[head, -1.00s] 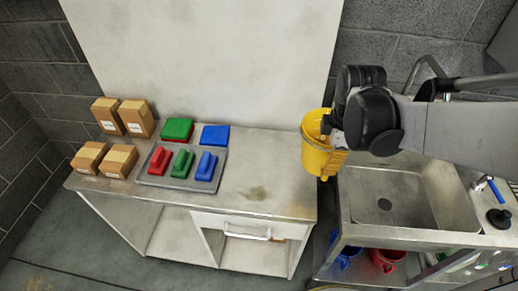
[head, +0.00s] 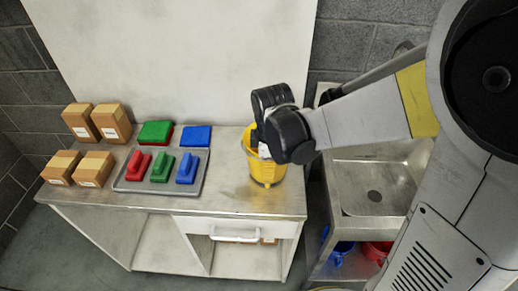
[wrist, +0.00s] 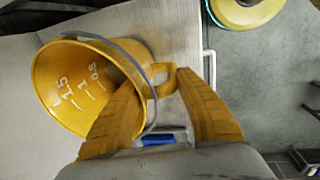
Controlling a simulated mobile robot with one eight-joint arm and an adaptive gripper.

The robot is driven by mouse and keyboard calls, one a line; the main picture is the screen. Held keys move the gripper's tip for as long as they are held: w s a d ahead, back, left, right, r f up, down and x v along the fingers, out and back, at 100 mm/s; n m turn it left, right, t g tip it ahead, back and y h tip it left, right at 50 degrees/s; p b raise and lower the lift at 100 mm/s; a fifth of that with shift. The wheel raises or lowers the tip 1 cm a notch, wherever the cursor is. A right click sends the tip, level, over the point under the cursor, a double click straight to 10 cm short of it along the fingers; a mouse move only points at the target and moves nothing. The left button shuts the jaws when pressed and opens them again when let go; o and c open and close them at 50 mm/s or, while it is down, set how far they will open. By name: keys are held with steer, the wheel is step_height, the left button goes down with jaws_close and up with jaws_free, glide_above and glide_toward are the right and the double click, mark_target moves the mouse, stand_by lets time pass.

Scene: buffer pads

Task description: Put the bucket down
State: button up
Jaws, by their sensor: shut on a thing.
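The yellow bucket (head: 265,172) is over the bare right end of the metal table (head: 225,203). I cannot tell whether its base touches the tabletop or hangs just above it. My gripper (head: 262,138) is at the bucket's upper rim, partly hiding it. In the wrist view the bucket (wrist: 75,75) shows its open mouth, a grey wire handle and white volume marks inside. The yellow fingers of my gripper (wrist: 165,85) are shut on the bucket at its rim-side grip.
A grey tray (head: 130,187) with red, green and blue brushes lies left of the bucket. The sink (head: 375,180) is at the right, past a gap. A drawer handle (head: 235,239) juts from the front.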

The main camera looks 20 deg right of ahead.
steer(key=shift+f, duration=0.4)
steer(key=shift+f, duration=0.25)
steer(key=o, duration=1.3)
steer(key=shift+r, duration=0.1)
steer(key=shift+o, duration=0.2)
steer(key=shift+r, duration=0.1)
